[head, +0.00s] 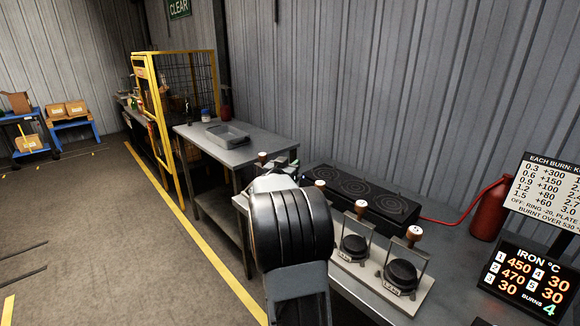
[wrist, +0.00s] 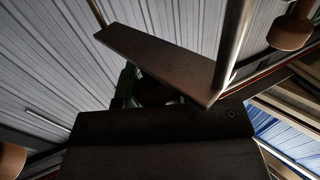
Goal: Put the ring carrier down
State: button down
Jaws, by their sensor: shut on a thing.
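My gripper (head: 278,166) is beyond my arm in the head view, near the left end of the bench with the burner unit, and my arm hides most of it. In the wrist view its dark jaws (wrist: 150,122) fill the lower middle. They are shut on the ring carrier, whose dark flat plate (wrist: 160,60) and thin metal rods show just beyond them. The carrier is mostly hidden in the head view. I cannot tell whether it touches anything below.
A black three-ring burner unit (head: 360,193) stands against the wall. Two knobbed holders with black discs (head: 354,247) stand on a pale base (head: 425,298). A grey side table (head: 248,152) bears a shallow tray (head: 222,136). A red cylinder (head: 490,212) is at right.

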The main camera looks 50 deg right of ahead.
jog(key=c, duration=1.3)
grip_release()
jog(key=shift+f, duration=0.2)
jog(key=o, duration=0.5)
jog(key=shift+r, duration=0.15)
